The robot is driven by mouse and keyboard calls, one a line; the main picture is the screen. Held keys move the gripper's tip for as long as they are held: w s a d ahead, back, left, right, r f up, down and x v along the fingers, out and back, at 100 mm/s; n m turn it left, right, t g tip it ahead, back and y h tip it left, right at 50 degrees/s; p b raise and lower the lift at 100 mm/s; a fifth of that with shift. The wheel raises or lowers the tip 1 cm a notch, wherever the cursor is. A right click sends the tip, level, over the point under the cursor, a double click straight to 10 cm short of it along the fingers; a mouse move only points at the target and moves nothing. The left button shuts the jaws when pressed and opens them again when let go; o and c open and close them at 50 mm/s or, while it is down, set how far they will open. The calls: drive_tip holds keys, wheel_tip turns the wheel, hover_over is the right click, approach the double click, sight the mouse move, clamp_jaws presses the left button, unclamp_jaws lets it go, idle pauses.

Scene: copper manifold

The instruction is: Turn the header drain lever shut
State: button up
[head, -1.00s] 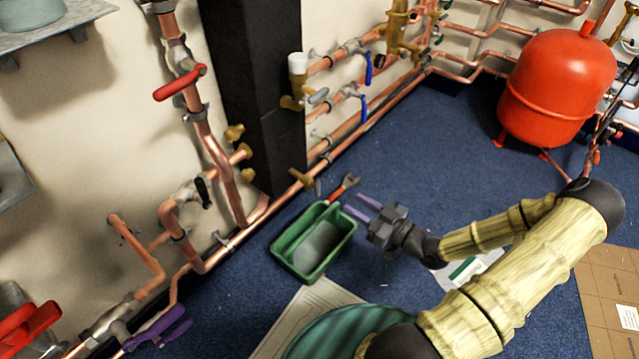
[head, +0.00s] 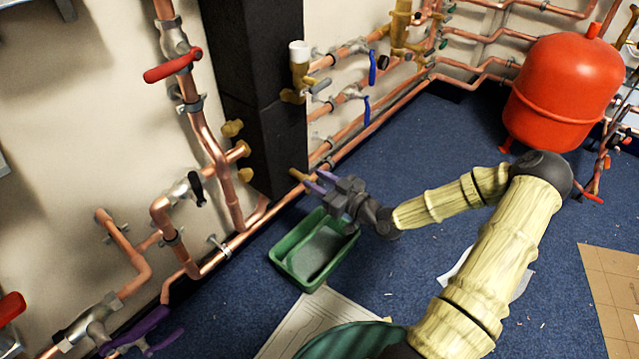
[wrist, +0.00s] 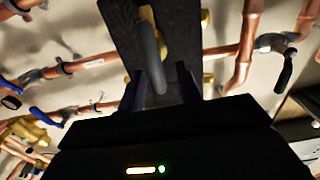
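A grey lever (wrist: 148,43) on a brass fitting (wrist: 147,14) shows in the wrist view in front of the black column, just ahead of my gripper (wrist: 170,68). I take it for the header drain lever. In the head view, a brass fitting (head: 298,174) sits on the low copper pipe by the foot of the column. My gripper (head: 318,180) is beside it there and hides its lever. The two purple fingers are apart with nothing held between them. Contact with the lever cannot be told.
A green tray (head: 284,268) stands on the blue carpet under my gripper. The black column (head: 262,110) rises behind the pipe. A black lever (head: 197,189) and a red lever (head: 172,67) are on pipes to the left, blue levers (head: 372,67) to the right. A red tank (head: 565,95) stands further right.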

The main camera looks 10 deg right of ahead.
clamp_jaws()
drive_tip(key=shift+r+m+p, duration=0.15)
drive_tip(key=shift+m+p, duration=0.25)
drive_tip(key=shift+p, duration=0.25)
drive_tip(key=shift+w+d+m+p, duration=0.2)
drive_tip(key=shift+m+p, duration=0.7)
drive_tip(key=shift+p, duration=0.3)
drive_tip(key=f+m+p, duration=0.1)
drive_tip(key=m+p, duration=0.1)
drive_tip(key=m, duration=0.3)
drive_tip(key=d+f+m+p, duration=0.1)
drive_tip(key=m+p, duration=0.1)
drive_tip(key=m, duration=0.3)
drive_tip(key=w+f+m+p, duration=0.1)
drive_tip(key=m+p, duration=0.1)
drive_tip(key=m, duration=0.3)
drive_tip(key=shift+d+m+p, duration=0.4)
drive_tip(key=shift+f, duration=0.1)
